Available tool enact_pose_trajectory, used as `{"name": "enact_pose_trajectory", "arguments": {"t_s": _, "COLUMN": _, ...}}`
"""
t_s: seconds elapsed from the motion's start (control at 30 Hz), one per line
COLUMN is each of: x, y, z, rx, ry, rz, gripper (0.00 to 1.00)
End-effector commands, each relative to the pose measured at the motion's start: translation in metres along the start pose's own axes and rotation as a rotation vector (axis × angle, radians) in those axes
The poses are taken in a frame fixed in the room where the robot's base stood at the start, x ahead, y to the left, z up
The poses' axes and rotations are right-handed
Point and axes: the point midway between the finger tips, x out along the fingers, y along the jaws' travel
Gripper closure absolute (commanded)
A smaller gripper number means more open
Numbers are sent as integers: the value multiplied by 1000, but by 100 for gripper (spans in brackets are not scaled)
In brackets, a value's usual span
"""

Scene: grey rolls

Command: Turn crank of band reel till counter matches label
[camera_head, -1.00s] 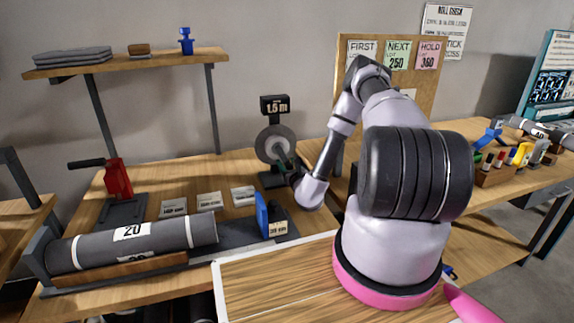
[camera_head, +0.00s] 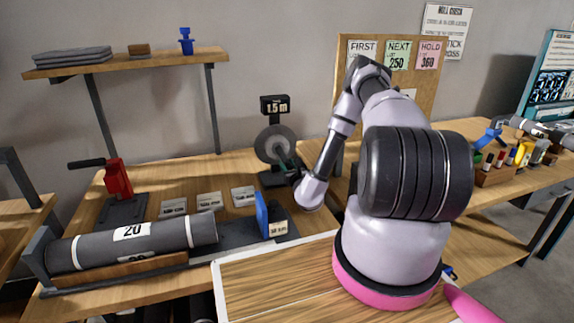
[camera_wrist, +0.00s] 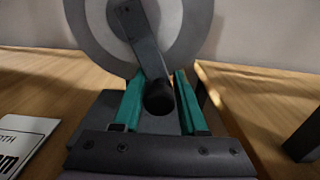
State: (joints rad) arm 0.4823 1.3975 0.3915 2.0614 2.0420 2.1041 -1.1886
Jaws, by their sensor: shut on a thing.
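The band reel (camera_head: 276,146) is a grey disc on a dark stand at the back of the bench. In the wrist view the grey disc (camera_wrist: 98,30) fills the top, with the dark crank arm (camera_wrist: 140,38) running down to a black crank knob (camera_wrist: 159,97). My gripper (camera_head: 290,165) is at the reel's lower right. In the wrist view its green fingers (camera_wrist: 158,95) stand on either side of the knob, shut on it. White label cards (camera_head: 209,200) lie in front of the reel; their print is too small to read.
A grey roll marked 20 (camera_head: 130,232) lies in a cradle at the front left, near a red lever tool (camera_head: 117,180). A blue upright plate (camera_head: 262,214) stands in front of the reel. A pinboard (camera_head: 420,83) stands behind my arm.

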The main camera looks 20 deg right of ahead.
Motion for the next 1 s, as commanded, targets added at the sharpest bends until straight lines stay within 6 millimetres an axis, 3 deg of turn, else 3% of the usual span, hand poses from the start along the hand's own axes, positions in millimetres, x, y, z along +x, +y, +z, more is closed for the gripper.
{"name": "enact_pose_trajectory", "arguments": {"t_s": 0.73, "x": 1, "y": -1, "z": 1, "rx": 13, "ry": -4, "rz": -5, "gripper": 100}}
{"name": "enact_pose_trajectory", "arguments": {"t_s": 1.0, "x": 1, "y": 6, "z": -2, "rx": 127, "ry": -4, "rz": -5, "gripper": 100}}
